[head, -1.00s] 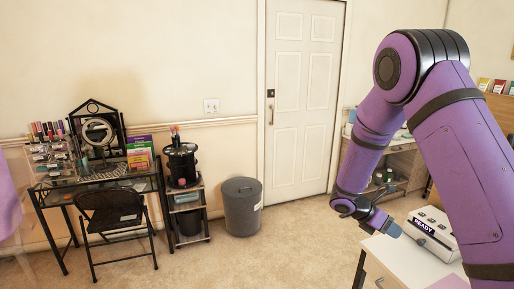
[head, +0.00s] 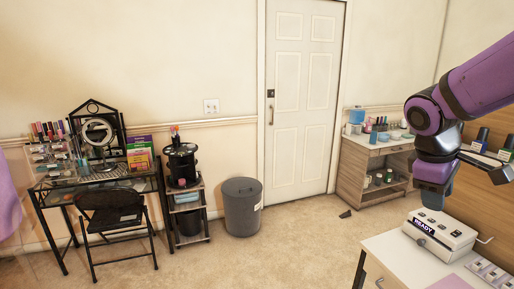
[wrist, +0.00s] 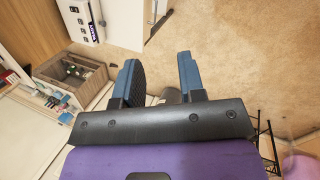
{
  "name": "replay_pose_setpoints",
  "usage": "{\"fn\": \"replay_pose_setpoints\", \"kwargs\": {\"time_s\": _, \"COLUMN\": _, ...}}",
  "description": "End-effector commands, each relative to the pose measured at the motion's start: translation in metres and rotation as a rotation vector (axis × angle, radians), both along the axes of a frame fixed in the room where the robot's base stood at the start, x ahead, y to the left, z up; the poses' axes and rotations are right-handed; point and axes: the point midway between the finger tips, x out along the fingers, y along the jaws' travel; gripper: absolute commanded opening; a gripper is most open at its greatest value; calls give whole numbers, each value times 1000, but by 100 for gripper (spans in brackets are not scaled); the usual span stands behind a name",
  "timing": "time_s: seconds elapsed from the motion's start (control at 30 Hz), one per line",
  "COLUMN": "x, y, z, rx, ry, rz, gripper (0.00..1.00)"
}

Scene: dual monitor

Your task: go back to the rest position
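My gripper (head: 434,190) hangs from my purple arm at the right of the head view, with its bluish end above the white device marked READY. The rest position has no visible mark in either view.
The white READY device (head: 440,232) stands on a white table (head: 385,250) below my gripper. A wooden shelf unit (head: 354,170) stands beyond. A grey bin (head: 242,207), black cart and vanity table are at left. Carpet (head: 290,250) between is mostly clear.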

Motion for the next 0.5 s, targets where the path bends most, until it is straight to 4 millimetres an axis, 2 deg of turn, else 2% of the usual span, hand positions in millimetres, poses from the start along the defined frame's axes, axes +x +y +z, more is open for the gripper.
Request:
{"fn": "replay_pose_setpoints", "kwargs": {"time_s": 0.03, "x": -12, "y": 3, "z": 9, "rx": 31, "ry": -46, "rz": -40, "gripper": 37}}
{"fn": "replay_pose_setpoints", "kwargs": {"time_s": 0.2, "x": -46, "y": 14, "z": 30, "rx": 142, "ry": -178, "rz": -181, "gripper": 37}}
{"fn": "replay_pose_setpoints", "kwargs": {"time_s": 0.5, "x": -105, "y": 36, "z": 54, "rx": 353, "ry": -387, "rz": -411, "gripper": 37}}
